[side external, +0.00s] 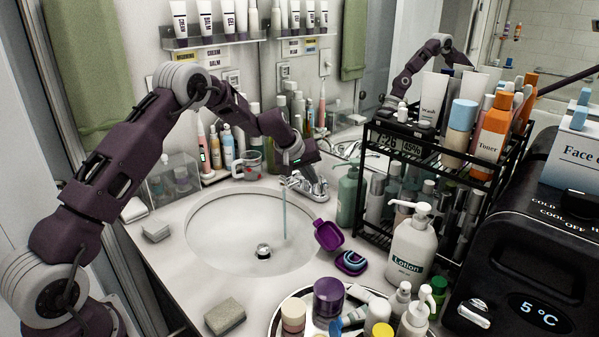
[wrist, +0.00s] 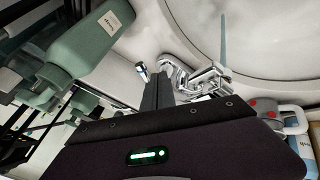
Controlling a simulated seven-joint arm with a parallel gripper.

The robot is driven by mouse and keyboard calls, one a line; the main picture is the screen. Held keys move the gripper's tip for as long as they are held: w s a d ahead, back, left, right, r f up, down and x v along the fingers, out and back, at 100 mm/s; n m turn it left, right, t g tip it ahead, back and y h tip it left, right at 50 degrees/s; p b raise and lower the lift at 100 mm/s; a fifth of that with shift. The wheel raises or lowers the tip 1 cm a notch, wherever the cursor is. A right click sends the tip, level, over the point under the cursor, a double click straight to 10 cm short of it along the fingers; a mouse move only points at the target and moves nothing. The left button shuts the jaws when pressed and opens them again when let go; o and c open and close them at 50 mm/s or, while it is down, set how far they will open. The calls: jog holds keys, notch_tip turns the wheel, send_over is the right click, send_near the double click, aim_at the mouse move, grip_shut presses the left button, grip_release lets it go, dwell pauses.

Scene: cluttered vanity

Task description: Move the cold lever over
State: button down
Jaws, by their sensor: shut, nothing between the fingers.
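The chrome tap (side external: 303,185) stands at the back edge of the white basin, and a thin pale blue stream (side external: 285,215) falls from it. In the wrist view the tap (wrist: 208,80) is just beyond and right of my fingertips. One chrome lever end (wrist: 142,71) shows at their left, very close; I cannot tell if they touch. No hot or cold mark is readable on the tap. My gripper (side external: 298,165) is over the tap, its fingers (wrist: 157,88) shut and empty, pointing down among the tap parts. It hides part of the tap.
A green pump bottle (side external: 347,195) and a crowded black rack (side external: 410,235) stand right of the tap. A black cooler (side external: 500,260) with COLD, COOL, OFF labels is at the right. The basin (side external: 225,235) is open.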

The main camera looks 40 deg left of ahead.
jog(key=shift+w+d, duration=0.3)
jog(key=shift+w+d, duration=0.6)
jog(key=shift+d, duration=0.25)
jog(key=shift+s, duration=0.1)
